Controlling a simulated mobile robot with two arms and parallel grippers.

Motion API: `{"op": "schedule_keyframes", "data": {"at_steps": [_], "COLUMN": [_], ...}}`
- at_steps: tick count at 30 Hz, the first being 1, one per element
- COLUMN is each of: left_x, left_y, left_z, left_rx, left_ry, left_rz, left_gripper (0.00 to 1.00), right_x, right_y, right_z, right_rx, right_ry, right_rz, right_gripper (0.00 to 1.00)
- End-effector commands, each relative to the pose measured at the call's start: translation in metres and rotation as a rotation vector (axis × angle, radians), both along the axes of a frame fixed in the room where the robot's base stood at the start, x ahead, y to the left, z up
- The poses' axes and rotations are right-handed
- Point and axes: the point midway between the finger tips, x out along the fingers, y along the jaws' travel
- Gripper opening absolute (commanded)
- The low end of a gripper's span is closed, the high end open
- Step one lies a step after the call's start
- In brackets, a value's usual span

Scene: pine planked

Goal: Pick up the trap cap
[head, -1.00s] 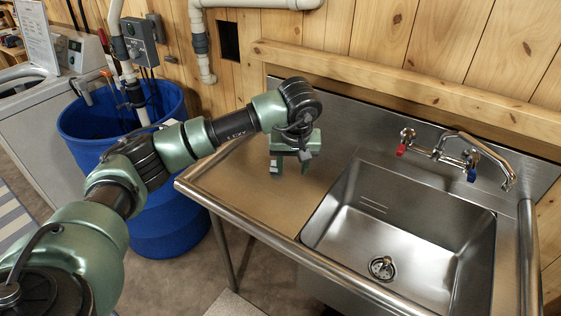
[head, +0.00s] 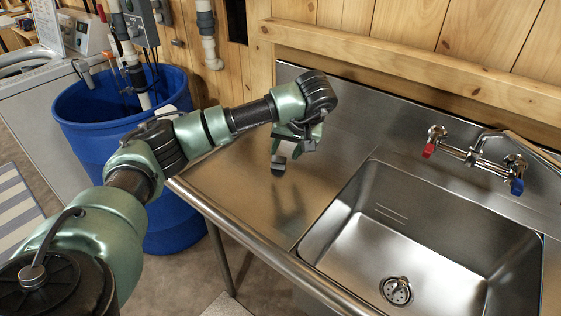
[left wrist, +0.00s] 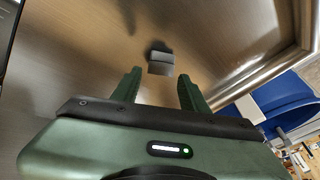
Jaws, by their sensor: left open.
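A small grey block with a dark part, which I take for the trap cap (head: 279,164), shows on the steel counter just below my left gripper (head: 297,147) in the head view. In the left wrist view the cap (left wrist: 161,65) lies ahead of the green fingers of my left gripper (left wrist: 160,82), about midway between them. The fingers are apart and nothing is gripped. The cap looks clear of both fingers; the exact height gap is hard to tell. My right gripper is out of view.
The sink basin (head: 420,235) with its red- and blue-handled faucet (head: 475,156) lies to the right. The steel counter (head: 235,190) around the cap is bare. A raised rim runs along its front. A blue barrel (head: 90,135) stands at left.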

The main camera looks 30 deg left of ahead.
Motion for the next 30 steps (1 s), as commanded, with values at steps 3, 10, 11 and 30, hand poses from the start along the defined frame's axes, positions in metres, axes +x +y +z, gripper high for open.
{"op": "schedule_keyframes", "data": {"at_steps": [3, 10, 11, 30], "left_x": [0.004, 0.014, 0.015, 0.016], "left_y": [0.007, 0.022, 0.023, 0.026], "left_z": [-0.01, -0.039, -0.041, -0.046], "left_rx": [-0.001, -0.001, -0.002, -0.001], "left_ry": [0.003, 0.003, 0.002, 0.0], "left_rz": [0.001, 0.001, -0.001, 0.0], "left_gripper": [0.44, 0.44, 0.44, 0.0], "right_x": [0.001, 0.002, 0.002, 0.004], "right_y": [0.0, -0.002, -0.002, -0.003], "right_z": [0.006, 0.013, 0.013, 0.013], "right_rx": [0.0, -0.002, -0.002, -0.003], "right_ry": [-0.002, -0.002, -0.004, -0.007], "right_rz": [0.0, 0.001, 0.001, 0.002], "right_gripper": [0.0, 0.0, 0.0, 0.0]}}
